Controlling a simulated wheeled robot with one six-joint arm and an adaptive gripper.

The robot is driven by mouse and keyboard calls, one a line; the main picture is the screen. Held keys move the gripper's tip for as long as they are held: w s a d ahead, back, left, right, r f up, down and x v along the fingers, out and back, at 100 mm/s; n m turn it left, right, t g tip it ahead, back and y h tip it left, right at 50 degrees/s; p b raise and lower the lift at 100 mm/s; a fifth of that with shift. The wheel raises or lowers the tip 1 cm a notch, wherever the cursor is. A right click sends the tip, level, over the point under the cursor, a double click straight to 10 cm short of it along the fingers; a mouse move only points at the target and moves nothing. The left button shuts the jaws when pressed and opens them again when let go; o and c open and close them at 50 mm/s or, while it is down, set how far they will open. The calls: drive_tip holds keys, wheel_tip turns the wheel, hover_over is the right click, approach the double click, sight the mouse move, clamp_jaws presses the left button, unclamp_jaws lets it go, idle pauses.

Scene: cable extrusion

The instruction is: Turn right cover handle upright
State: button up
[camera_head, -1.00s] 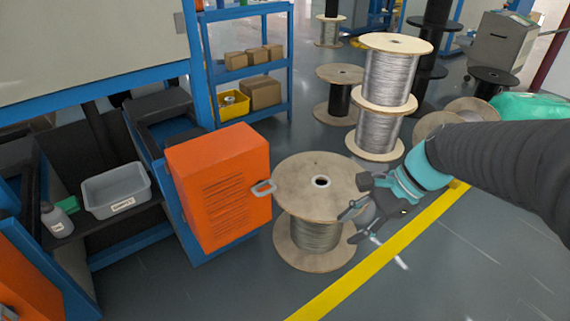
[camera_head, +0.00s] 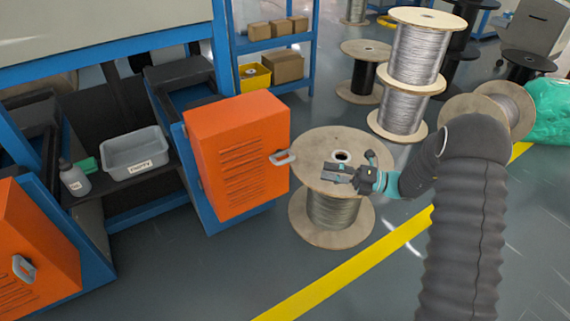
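The right cover (camera_head: 238,150) is an orange louvred panel, swung out from the blue machine frame. Its light grey loop handle (camera_head: 283,157) sticks out near the cover's right edge and lies close to horizontal, slightly tilted. My gripper (camera_head: 348,164) is to the right of the handle, apart from it, in front of the wooden spool's top in the picture. Its dark fingers look spread, with nothing between them. The left cover (camera_head: 35,245) is at the lower left, with its own grey handle (camera_head: 23,268).
A wooden cable spool (camera_head: 318,146) stands just right of the right cover. A grey bin (camera_head: 135,152) and a bottle (camera_head: 74,178) sit on a dark shelf between the covers. Stacked spools (camera_head: 404,75) stand behind. The floor in front, around the yellow line (camera_head: 345,272), is clear.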

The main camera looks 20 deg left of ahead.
sight(285, 161)
drive_tip(key=shift+m+t+y, duration=0.3)
drive_tip(key=shift+m+y, duration=0.1)
drive_tip(key=shift+m, duration=0.3)
drive_tip(key=a, duration=1.3)
drive_tip(key=shift+a+r, duration=0.15)
drive_tip(key=shift+a, duration=0.15)
clamp_jaws()
